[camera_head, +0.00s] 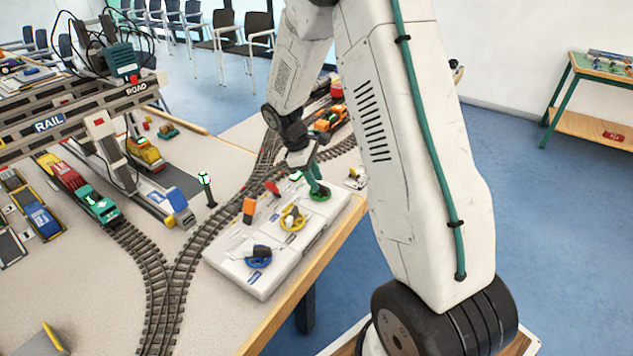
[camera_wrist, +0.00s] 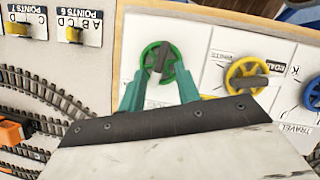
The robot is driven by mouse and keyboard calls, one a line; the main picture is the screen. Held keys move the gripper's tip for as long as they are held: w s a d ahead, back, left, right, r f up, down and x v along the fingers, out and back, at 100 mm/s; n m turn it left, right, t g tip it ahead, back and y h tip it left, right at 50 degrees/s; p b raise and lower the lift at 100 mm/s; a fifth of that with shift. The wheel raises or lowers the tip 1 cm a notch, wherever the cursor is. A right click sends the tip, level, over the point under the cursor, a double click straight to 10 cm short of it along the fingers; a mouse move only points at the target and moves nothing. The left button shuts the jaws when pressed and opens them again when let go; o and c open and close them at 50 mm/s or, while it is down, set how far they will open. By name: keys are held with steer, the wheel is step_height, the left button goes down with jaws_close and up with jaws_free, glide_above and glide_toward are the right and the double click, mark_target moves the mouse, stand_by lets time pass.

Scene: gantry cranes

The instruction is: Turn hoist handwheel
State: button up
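A white control box (camera_head: 237,271) at the table edge carries a green handwheel (camera_head: 321,195), a yellow handwheel (camera_head: 292,218) and a blue handwheel (camera_head: 259,257), each with a dark or pale grip bar. No hoist label is readable. My gripper (camera_head: 316,184) is over the green handwheel, pointing down. In the wrist view, the teal fingers of my gripper (camera_wrist: 160,84) are apart, one on each side of the green handwheel (camera_wrist: 157,63). I cannot tell whether they touch its rim. The yellow handwheel (camera_wrist: 247,77) and part of the blue handwheel (camera_wrist: 313,95) lie to the right.
Toy railway track (camera_head: 178,265) curves along the left of the box. A gantry crane (camera_head: 100,97) stands at the left, over toy wagons. An orange lever (camera_head: 249,209) and a dark post (camera_head: 206,188) stand near the box.

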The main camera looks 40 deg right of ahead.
steer(key=shift+x, duration=0.85)
jaws_close()
steer(key=shift+m, duration=0.4)
steer(key=m+g+y, duration=0.1)
steer(key=m, duration=0.2)
steer(key=shift+w+d, duration=0.1)
steer(key=shift+d, duration=0.1)
steer(key=shift+d+m+y, duration=0.1)
steer(key=shift+m+y, duration=0.7)
steer(key=shift+m, duration=1.1)
